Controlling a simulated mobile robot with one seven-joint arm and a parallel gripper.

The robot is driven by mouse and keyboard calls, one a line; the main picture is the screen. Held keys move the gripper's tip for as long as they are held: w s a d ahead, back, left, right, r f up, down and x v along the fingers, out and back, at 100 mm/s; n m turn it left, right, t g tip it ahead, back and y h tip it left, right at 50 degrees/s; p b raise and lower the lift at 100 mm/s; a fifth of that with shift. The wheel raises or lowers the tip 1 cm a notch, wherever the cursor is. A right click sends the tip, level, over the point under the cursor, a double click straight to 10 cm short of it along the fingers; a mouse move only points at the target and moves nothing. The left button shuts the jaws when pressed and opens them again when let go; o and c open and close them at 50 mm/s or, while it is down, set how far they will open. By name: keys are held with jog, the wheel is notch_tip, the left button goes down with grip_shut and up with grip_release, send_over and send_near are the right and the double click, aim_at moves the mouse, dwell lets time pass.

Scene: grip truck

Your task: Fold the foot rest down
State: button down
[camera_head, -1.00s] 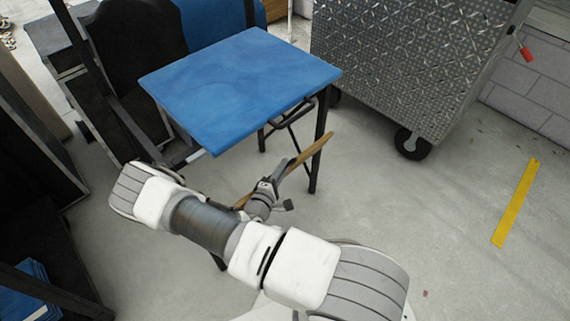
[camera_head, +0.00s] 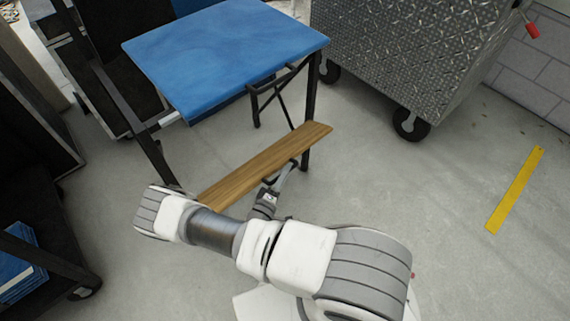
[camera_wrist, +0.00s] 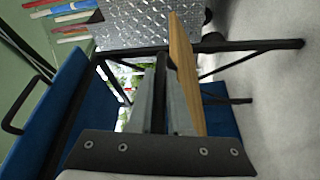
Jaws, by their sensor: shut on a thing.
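The foot rest is a long brown wooden board (camera_head: 262,163) low on the near side of a blue-topped folding seat or table (camera_head: 225,52). Its broad wooden face shows toward the head camera. It also shows in the wrist view (camera_wrist: 186,72), running beside my fingers. The grey fingers show in the wrist view (camera_wrist: 164,70). The exact contact is hard to see, and my arm hides part of the board's left end.
A diamond-plate metal cart (camera_head: 420,50) on casters stands at the back right. A dark shelf with blue items (camera_head: 20,275) is at the lower left. A yellow floor strip (camera_head: 515,190) lies on the right, with clear concrete around it.

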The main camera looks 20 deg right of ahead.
jog(key=shift+s+d+f+b, duration=0.15)
jog(key=shift+f+b, duration=0.1)
jog(key=shift+f, duration=0.6)
jog(key=shift+s+a+f+b, duration=0.15)
jog(key=shift+f+b, duration=0.1)
jog(key=shift+f, duration=0.55)
jog(key=shift+s+d+f+b, duration=0.15)
jog(key=shift+f+b, duration=0.1)
jog(key=shift+f, duration=0.6)
jog(key=c, duration=0.8)
grip_release()
jog(key=shift+c, duration=0.2)
